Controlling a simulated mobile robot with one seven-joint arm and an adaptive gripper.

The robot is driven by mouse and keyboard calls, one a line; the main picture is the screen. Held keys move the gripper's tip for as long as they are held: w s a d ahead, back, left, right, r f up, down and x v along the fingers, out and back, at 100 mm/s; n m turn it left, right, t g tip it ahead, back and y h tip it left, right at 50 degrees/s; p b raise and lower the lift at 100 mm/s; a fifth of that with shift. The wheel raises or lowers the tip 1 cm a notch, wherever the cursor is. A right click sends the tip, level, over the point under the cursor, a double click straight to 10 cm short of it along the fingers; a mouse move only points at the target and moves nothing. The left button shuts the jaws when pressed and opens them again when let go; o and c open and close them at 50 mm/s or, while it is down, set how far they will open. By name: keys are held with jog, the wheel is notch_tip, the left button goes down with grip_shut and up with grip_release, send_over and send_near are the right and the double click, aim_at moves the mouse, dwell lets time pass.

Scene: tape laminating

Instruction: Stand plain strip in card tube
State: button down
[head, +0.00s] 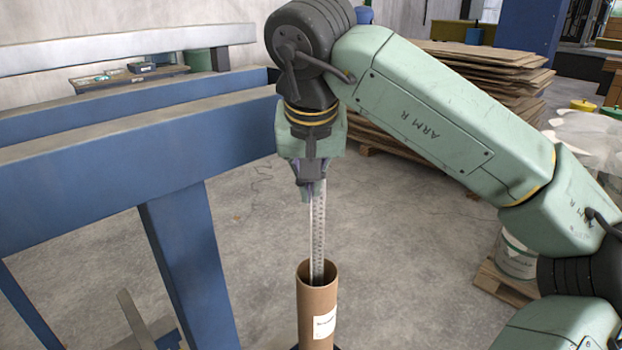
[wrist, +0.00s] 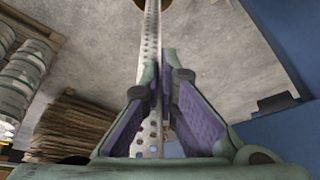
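The plain strip (head: 318,235) is a long, pale, perforated strip standing close to upright. Its lower end passes inside the mouth of the card tube (head: 318,290), a brown upright cylinder with a white label. The tube wall hides that end. My gripper (head: 308,190) is above the tube at the strip's upper part. In the wrist view, my gripper's purple-padded fingers (wrist: 160,72) are close together on the strip (wrist: 151,40), which shows beyond the tips and between the fingers. A brown bit of the tube (wrist: 151,3) shows at the top edge.
A blue steel frame (head: 190,255) stands to the left of the tube, with a blue beam across it. Stacked brown sheets (head: 470,85) are behind my arm. A white bucket (head: 516,258) stands on a pallet at the right. The concrete floor around the tube looks mostly clear.

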jog(key=shift+f+b, duration=1.85)
jog(key=shift+f, duration=1.05)
jog(key=c, duration=2.4)
grip_release()
jog(key=c, duration=1.7)
grip_release()
send_near(311, 211)
jog(key=shift+v, duration=0.8)
